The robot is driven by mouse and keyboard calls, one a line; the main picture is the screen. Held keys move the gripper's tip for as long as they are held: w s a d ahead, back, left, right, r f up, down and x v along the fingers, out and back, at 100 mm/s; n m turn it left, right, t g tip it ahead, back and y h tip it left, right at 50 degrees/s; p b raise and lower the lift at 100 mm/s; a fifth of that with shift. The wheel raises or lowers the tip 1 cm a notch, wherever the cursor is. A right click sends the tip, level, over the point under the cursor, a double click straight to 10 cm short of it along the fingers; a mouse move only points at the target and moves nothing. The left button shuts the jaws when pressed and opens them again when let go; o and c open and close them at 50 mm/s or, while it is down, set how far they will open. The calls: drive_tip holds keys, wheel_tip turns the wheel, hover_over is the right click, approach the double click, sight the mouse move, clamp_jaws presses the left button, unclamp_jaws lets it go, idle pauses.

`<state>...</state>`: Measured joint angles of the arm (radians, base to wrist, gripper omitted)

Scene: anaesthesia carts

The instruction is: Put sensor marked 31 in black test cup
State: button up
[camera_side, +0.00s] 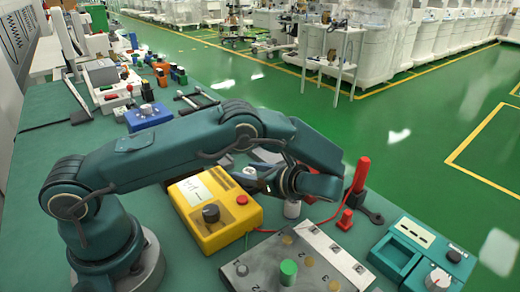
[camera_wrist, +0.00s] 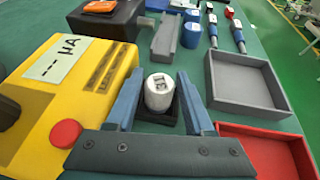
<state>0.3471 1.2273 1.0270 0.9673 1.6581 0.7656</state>
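A pale grey-white cylindrical sensor (camera_wrist: 158,90) stands between my fingers in the wrist view. Dark marks show on its top, but I cannot read the number for certain. A black square cup (camera_wrist: 160,124) surrounds its lower part; I cannot tell how deep the sensor sits in it. My gripper (camera_wrist: 159,88) has its two blue fingers on either side of the sensor, very close to it. I cannot tell whether they touch it. In the side view my gripper (camera_side: 258,178) is low beside the yellow meter, and the wrist partly hides the fingers and sensor.
The yellow meter (camera_side: 213,207) with a red button is close on the left. In the wrist view, a grey tray (camera_wrist: 285,103) and a red tray (camera_wrist: 286,136) lie on the right. A red probe (camera_side: 361,174) stands upright beyond my wrist. A metal panel (camera_side: 270,260) lies in front.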

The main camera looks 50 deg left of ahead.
drive_tip(key=shift+r, duration=0.2)
drive_tip(key=v, duration=0.7)
drive_tip(key=shift+d, duration=0.15)
drive_tip(key=shift+w+r, duration=0.15)
drive_tip(key=shift+r, duration=0.3)
drive_tip(key=s+a+r+n+t+h, duration=0.1)
drive_tip(key=s+r+n+h, duration=0.1)
drive_tip(key=r+n+h, duration=0.15)
drive_tip(key=s+a+r+n+h, duration=0.1)
drive_tip(key=s+r+n+h, duration=0.2)
drive_tip(key=r+h, duration=0.15)
drive_tip(key=s+d+r+n+t+h, duration=0.1)
drive_tip(key=s+d+n+t+h, duration=0.1)
drive_tip(key=s+n, duration=0.3)
drive_tip(key=s+d+r+n+t+h, duration=0.1)
drive_tip(key=s+d+n+t+h, duration=0.1)
drive_tip(key=s+n+t+h, duration=0.1)
drive_tip(key=shift+s+d+n+t, duration=0.2)
drive_tip(key=shift+s+n+t, duration=0.4)
drive_tip(key=shift+s+n, duration=0.75)
